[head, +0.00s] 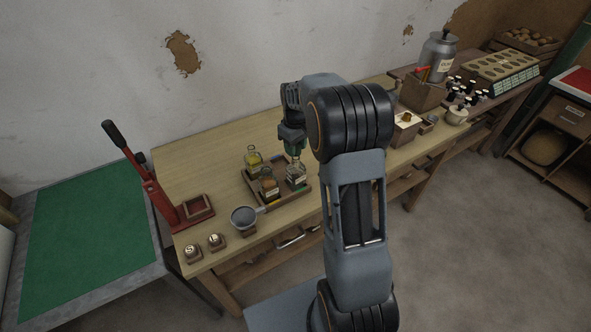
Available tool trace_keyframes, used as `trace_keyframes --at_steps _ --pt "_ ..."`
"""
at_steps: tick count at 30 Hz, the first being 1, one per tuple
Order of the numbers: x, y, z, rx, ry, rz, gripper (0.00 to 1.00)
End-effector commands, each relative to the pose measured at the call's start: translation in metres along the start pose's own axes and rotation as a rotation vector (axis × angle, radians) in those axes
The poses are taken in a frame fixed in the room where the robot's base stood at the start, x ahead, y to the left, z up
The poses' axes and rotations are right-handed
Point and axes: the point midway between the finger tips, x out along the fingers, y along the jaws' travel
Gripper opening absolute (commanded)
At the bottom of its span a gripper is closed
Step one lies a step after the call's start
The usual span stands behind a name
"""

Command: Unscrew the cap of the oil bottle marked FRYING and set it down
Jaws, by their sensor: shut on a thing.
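Three small glass bottles stand in a dark wooden tray (265,203) on the workbench. The rear left one (253,160) holds yellow oil, the front one (269,187) amber oil, and the right one (296,177) looks clear to dark with a pale label. The label words are too small to read, so I cannot tell which is marked FRYING. My gripper (294,152) points down directly over the neck of the right bottle and is shut at its cap. The cap itself is mostly hidden by the fingers. The bottle looks upright in the tray.
A metal funnel (243,217) on a stand, two small blocks marked S (191,253) and L (216,241), and a red lever press (165,195) stand to the left. Bare bench (205,160) lies behind the tray. A wooden box (406,127) stands at right.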

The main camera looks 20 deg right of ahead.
Motion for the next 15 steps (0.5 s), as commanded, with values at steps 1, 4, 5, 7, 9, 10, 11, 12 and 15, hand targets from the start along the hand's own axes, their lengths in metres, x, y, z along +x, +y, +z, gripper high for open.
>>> trace_keyframes --at_steps 1,4,5,7,9,10,11,12,15 --pt "-0.005 0.0 0.0 0.0 0.0 0.0 0.09" --pt "-0.011 0.0 0.0 0.0 0.0 0.0 0.09" --pt "-0.012 0.0 0.0 0.0 0.0 0.0 0.09" --pt "-0.016 0.0 0.0 0.0 0.0 0.0 0.09" --pt "-0.02 0.0 0.0 0.0 0.0 0.0 0.09" --pt "-0.021 0.0 0.0 0.0 0.001 0.0 0.09" --pt "-0.023 0.0 0.0 0.0 0.001 0.0 0.09" --pt "-0.025 0.0 0.0 0.0 0.001 0.0 0.09" --pt "-0.028 0.0 0.0 0.0 0.001 0.001 0.09"
